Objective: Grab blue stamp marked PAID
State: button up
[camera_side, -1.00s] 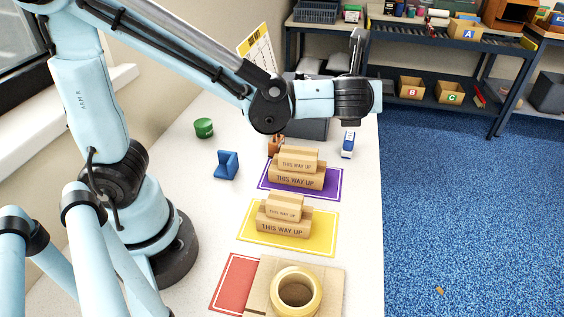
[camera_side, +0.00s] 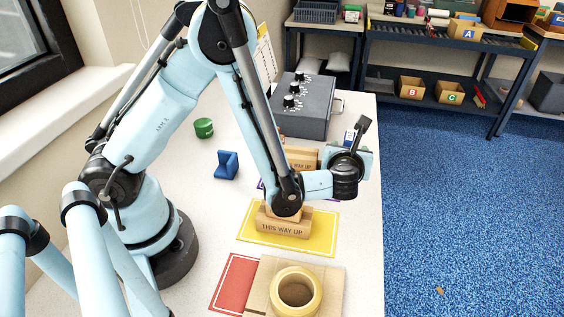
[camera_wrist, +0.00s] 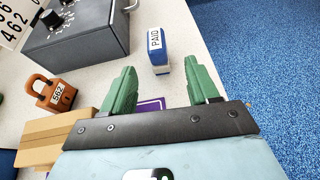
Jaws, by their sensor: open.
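The blue stamp (camera_wrist: 161,61) stands upright on the white table, with a white label reading PAID on its upper part. It also shows in the side view (camera_side: 349,135), partly hidden behind my wrist. My gripper (camera_wrist: 160,66) has two green fingers spread wide apart, open and empty. In the wrist view the stamp lies beyond the fingertips and between them, apart from both.
An orange padlock tagged 562 (camera_wrist: 55,93) and a grey box with knobs (camera_wrist: 75,40) stand left of the stamp. The table ends just right of the stamp above blue floor.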

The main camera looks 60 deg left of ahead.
aim_at(349, 139)
jog(key=x, duration=0.3)
jog(key=shift+w+a+f, duration=0.15)
jog(key=shift+a, duration=0.05)
jog(key=shift+r+x, duration=0.15)
jog(key=shift+x, duration=1.25)
jog(key=shift+r+x, duration=0.15)
jog(key=shift+x, duration=1.25)
jog(key=shift+a, duration=0.1)
jog(key=c, duration=1.1)
